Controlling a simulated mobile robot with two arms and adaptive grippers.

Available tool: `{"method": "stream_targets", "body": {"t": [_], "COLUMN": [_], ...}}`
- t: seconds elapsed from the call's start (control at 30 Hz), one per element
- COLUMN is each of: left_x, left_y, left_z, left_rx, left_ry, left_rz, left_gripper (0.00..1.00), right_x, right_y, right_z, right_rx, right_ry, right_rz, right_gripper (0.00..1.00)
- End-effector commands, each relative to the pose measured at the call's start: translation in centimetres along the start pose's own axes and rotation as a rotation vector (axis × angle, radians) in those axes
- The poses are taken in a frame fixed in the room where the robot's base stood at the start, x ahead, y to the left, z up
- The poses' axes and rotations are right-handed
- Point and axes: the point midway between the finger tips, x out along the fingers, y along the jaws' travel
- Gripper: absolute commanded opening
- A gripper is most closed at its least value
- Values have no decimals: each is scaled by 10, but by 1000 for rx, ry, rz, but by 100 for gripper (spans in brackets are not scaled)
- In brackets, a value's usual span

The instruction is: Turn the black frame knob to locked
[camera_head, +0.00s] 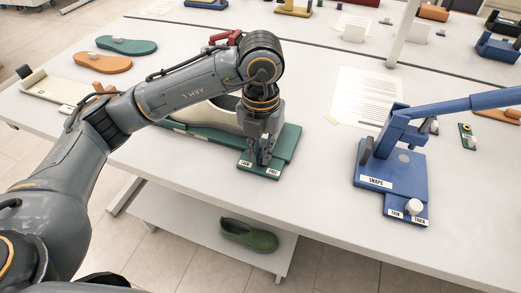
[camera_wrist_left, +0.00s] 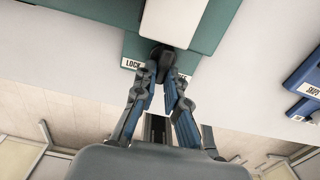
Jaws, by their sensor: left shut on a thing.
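The green frame (camera_head: 289,147) lies on the table with a pale shoe (camera_head: 212,116) on it. Its front tab has a label reading LOCK (camera_head: 245,163) at the left and one that seems to read FREE (camera_head: 273,171) at the right. My left gripper (camera_head: 263,160) points down over this tab. In the left wrist view the fingers (camera_wrist_left: 165,68) are closed around the small black knob (camera_wrist_left: 163,53), between the two labels. The fingers hide part of the knob and the right label, so I cannot tell which way the knob points. My right gripper is not in view.
A blue press (camera_head: 393,165) labelled SNAPS stands to the right, with a gap of bare table between. Paper sheets (camera_head: 366,95) lie behind. Green and orange soles (camera_head: 103,63) lie at the left. A green shoe (camera_head: 248,235) sits on the shelf below the table's front edge.

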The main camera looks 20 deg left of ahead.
Motion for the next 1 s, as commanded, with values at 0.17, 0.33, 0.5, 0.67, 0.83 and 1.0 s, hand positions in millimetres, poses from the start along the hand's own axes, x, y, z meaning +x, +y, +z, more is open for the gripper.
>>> {"method": "stream_targets", "body": {"t": [0.17, 0.33, 0.5, 0.67, 0.83, 1.0], "left_x": [0, 0, 0, -1, -17, -53], "left_y": [0, 0, 0, 0, 0, 0], "left_z": [0, 0, 0, 0, 1, 1], "left_rx": [-1, -1, 0, 0, 0, 0], "left_ry": [0, 0, 0, 0, -3, -7], "left_rz": [0, 0, 0, 0, 0, 0], "left_gripper": [0, 30, 35, 35, 35, 35], "right_x": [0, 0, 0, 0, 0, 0], "right_y": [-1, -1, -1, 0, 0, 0], "right_z": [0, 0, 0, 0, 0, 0], "right_rx": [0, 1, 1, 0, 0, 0], "right_ry": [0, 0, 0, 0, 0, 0], "right_rz": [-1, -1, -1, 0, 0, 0], "right_gripper": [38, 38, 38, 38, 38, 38]}}
